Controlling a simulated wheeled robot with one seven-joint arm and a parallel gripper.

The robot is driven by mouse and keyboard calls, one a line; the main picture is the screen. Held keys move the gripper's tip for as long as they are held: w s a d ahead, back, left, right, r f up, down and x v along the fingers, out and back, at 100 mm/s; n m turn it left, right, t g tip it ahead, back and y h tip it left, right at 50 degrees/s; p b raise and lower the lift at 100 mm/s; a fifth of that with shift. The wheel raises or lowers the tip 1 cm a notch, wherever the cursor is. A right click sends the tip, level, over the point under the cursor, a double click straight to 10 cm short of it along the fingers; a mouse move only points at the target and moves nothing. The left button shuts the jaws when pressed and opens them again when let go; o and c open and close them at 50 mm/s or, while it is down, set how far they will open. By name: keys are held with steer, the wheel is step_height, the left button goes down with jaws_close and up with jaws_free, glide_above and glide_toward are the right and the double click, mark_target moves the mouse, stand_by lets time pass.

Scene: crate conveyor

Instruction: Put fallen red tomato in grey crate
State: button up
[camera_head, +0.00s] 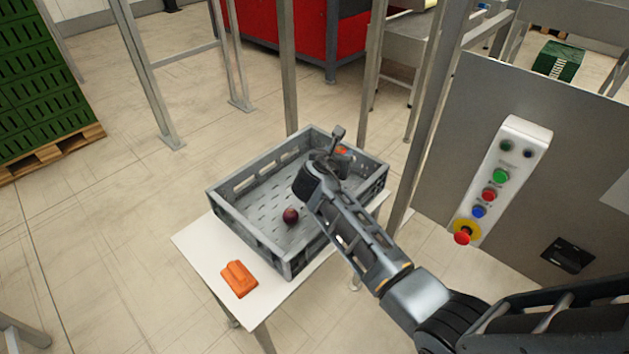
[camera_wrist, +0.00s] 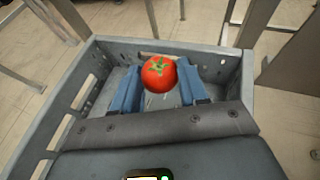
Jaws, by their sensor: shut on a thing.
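A red tomato (camera_wrist: 159,74) with a green stem top sits between the blue fingers of my gripper (camera_wrist: 160,88) in the wrist view. My gripper is shut on it. In the head view only a small red part of the tomato (camera_head: 343,151) shows beside my gripper (camera_head: 338,152). The grey crate (camera_head: 234,229) stands on a white table, and my gripper is over its far right part. The crate also shows in the wrist view (camera_wrist: 90,62), around and below the fingers. I cannot tell how high the tomato is above the crate floor.
A dark red round item (camera_head: 290,215) lies in the crate. An orange object (camera_head: 239,279) lies on the white table (camera_head: 205,251) in front of the crate. Metal posts (camera_head: 289,70) stand behind, and a button panel (camera_head: 503,178) is on the right.

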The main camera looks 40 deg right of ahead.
steer(key=w+a+f, duration=0.1)
steer(key=w+a, duration=0.1)
steer(key=w+a+f+b, duration=0.1)
steer(key=a+f, duration=0.1)
steer(key=shift+w+f, duration=0.25)
steer(key=shift+w, duration=0.15)
steer(key=shift+a+f+b, duration=0.1)
steer(key=shift+f+b, duration=0.25)
steer(key=shift+f, duration=1.6)
steer(key=shift+f+b, duration=0.3)
steer(key=shift+f, duration=0.3)
steer(key=o, duration=1)
steer(key=shift+o, duration=0.2)
steer(key=shift+r, duration=0.3)
steer(key=shift+r+p, duration=0.5)
steer(key=shift+r, duration=0.05)
steer(key=p+v, duration=0.1)
steer(key=v, duration=1.1)
steer(key=shift+f, duration=0.1)
